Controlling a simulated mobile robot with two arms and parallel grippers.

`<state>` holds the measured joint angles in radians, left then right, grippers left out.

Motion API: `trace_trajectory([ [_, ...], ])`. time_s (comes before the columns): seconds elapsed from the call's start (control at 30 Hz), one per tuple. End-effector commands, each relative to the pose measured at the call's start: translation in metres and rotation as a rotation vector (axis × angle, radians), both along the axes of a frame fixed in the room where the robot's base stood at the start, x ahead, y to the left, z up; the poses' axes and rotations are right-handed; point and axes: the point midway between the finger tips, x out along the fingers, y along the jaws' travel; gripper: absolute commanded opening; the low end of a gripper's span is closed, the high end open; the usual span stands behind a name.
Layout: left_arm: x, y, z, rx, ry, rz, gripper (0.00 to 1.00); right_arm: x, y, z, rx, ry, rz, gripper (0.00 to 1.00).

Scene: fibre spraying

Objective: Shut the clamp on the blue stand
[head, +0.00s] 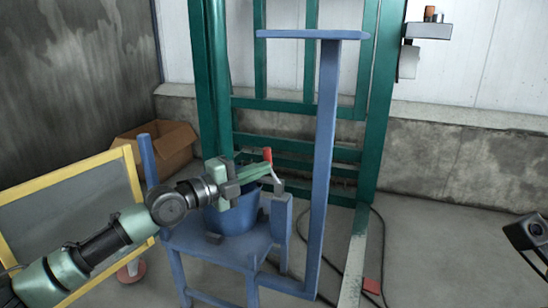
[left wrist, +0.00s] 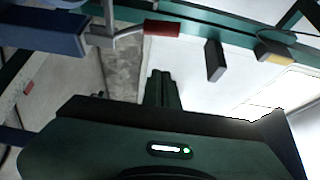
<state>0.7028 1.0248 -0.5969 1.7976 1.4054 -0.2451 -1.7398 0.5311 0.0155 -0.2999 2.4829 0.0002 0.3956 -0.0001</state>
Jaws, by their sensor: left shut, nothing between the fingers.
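The blue stand (head: 225,245) is in the middle of the head view, with a blue bucket (head: 232,218) set in it. A metal clamp (head: 277,186) sits on top of the stand's short right post. Its red handle (head: 267,155) points up, so the clamp looks open. My left gripper (head: 262,170) is shut and empty, close to the handle; I cannot tell if they touch in the head view. In the left wrist view the red handle (left wrist: 162,29) lies beyond the shut fingertips (left wrist: 160,76), with a gap in the picture.
A tall blue post with a flat top (head: 312,35) rises right of the clamp. A green frame (head: 215,80) stands behind. A yellow-edged panel (head: 70,180) and a cardboard box (head: 165,145) are at left. A black cable (head: 380,235) lies on the floor at right.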

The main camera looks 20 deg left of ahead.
Motion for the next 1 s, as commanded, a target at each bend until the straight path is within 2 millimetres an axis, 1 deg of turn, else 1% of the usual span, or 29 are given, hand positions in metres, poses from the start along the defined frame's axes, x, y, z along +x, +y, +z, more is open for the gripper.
trace_trajectory([
  [0.03,-0.008,0.006,-0.001,0.004,0.002,0.001,0.00,0.001,0.000,0.000,0.000,0.003,0.000,0.00],
  [0.1,-0.017,0.011,-0.004,0.002,0.002,0.001,0.00,0.001,0.000,-0.002,0.000,0.003,0.000,0.00],
  [0.3,-0.031,0.019,-0.003,0.000,0.000,-0.001,0.00,-0.003,0.000,-0.001,-0.001,-0.011,0.000,0.00],
  [0.83,-0.033,0.020,-0.002,-0.001,0.000,-0.001,0.00,-0.004,0.000,0.000,-0.001,-0.012,0.000,0.00],
  [0.87,-0.033,0.019,-0.002,-0.004,0.000,-0.002,0.00,-0.004,0.000,0.001,-0.001,-0.012,0.000,0.00],
  [0.93,-0.034,0.011,-0.002,-0.029,0.000,-0.012,0.00,-0.002,0.000,0.002,0.000,-0.003,-0.001,0.00],
  [0.97,-0.036,0.004,-0.001,-0.053,0.000,-0.020,0.00,0.001,0.000,0.002,0.000,0.005,-0.001,0.00],
  [1.0,-0.040,-0.009,0.002,-0.100,-0.003,-0.035,0.00,0.006,0.000,0.003,0.000,0.021,0.000,0.00],
])
